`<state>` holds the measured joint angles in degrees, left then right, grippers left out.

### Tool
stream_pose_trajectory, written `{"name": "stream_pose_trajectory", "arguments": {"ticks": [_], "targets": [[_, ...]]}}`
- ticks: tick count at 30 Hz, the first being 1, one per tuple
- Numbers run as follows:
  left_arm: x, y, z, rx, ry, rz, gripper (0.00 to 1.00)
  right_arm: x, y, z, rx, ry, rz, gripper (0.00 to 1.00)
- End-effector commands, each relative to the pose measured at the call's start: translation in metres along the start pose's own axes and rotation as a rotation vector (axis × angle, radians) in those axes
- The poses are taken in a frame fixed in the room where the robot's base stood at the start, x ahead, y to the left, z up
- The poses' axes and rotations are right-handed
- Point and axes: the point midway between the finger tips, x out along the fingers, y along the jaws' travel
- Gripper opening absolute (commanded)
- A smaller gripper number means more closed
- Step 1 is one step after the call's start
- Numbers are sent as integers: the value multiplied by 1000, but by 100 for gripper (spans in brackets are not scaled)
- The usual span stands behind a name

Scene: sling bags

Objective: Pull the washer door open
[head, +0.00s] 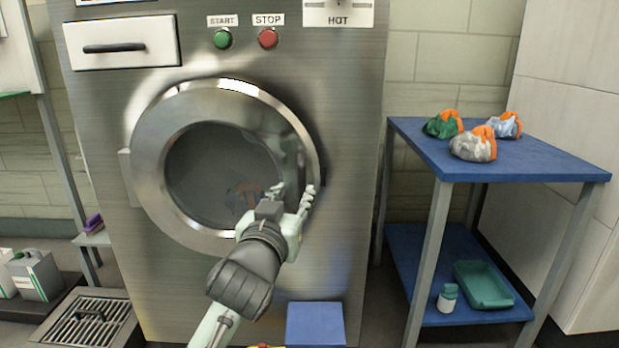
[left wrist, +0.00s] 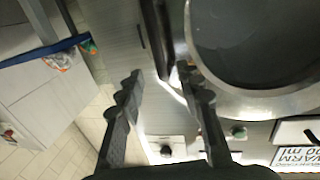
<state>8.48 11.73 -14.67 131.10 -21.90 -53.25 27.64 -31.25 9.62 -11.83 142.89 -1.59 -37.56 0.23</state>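The washer door (head: 160,120) is a round steel ring with dark glass on the front of the steel washer (head: 350,120). It looks shut or nearly so; I cannot tell if there is a slight gap. A hinge block (head: 127,178) shows at its left side. My left gripper (head: 292,193) is at the door's lower right rim, its fingers spread. In the left wrist view, the left gripper (left wrist: 158,88) has one finger over the door ring (left wrist: 215,92) and the other outside it, near a dark upright bar (left wrist: 156,38). Contact is unclear. My right gripper is not in view.
A blue two-level table (head: 545,165) stands at right, with several tied bags (head: 473,145) on top and a green tray (head: 483,285) and small bottle (head: 447,297) below. A blue box (head: 315,323) is low before the washer. A floor grate (head: 88,322) lies at left.

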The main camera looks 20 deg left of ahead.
Motion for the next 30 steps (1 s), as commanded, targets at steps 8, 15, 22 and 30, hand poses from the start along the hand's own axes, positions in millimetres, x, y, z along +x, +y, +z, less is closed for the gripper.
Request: {"name": "stream_pose_trajectory", "arguments": {"ticks": [8, 15, 22, 30], "targets": [[33, 0, -4, 0, 9, -1, 36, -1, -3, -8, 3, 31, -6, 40], [67, 0, -4, 0, 7, 0, 36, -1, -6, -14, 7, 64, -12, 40], [77, 0, -3, -1, 6, 0, 36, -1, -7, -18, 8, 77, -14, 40], [77, 0, -3, -1, 6, 0, 25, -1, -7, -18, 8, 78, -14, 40]]}}
